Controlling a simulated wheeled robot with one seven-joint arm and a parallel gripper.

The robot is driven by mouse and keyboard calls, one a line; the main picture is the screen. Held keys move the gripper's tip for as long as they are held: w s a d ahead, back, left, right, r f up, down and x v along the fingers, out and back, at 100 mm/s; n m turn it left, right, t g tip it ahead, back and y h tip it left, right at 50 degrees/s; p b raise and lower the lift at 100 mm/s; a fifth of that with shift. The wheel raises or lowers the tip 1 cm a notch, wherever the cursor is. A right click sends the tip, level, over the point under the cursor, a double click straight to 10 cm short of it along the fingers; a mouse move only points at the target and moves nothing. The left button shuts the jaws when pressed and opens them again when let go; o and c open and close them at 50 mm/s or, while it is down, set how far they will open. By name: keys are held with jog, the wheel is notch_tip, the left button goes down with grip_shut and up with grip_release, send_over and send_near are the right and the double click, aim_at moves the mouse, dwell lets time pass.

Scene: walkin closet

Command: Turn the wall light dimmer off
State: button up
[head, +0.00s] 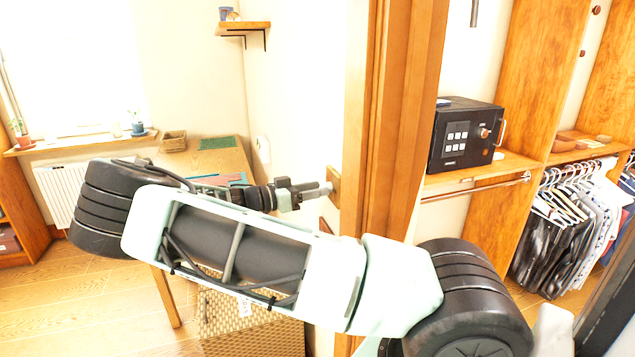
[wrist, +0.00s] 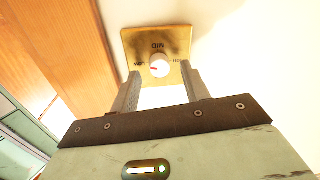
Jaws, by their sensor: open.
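The wall light dimmer is a brass plate (wrist: 172,38) with a round white knob (wrist: 159,63) in the wrist view. The lettering reads upside down there, with MID above the knob and a LOW-like word at its left. A red mark on the knob points left, towards that word. My gripper (wrist: 160,72) is open, with one finger on each side of the knob's lower part. I cannot tell whether either finger touches it. In the head view the plate (head: 334,182) is on the wall beside the wooden door frame, and my gripper (head: 325,188) reaches it from the left.
The wooden door frame (head: 392,120) stands close to the right of the dimmer. A desk (head: 215,160) and a wicker chest (head: 235,325) lie below and behind my arm.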

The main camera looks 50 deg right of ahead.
jog(key=shift+s+d, duration=0.35)
jog(key=shift+d, duration=0.2)
jog(key=c, duration=1)
jog(key=shift+n, duration=0.3)
jog(key=shift+w+n+g+y, duration=0.15)
jog(key=shift+n+g+y, duration=0.15)
jog(key=shift+n, duration=4.65)
jog(key=shift+w+n+g+y, duration=0.15)
jog(key=shift+n+y, duration=0.25)
jog(key=shift+n, duration=4.55)
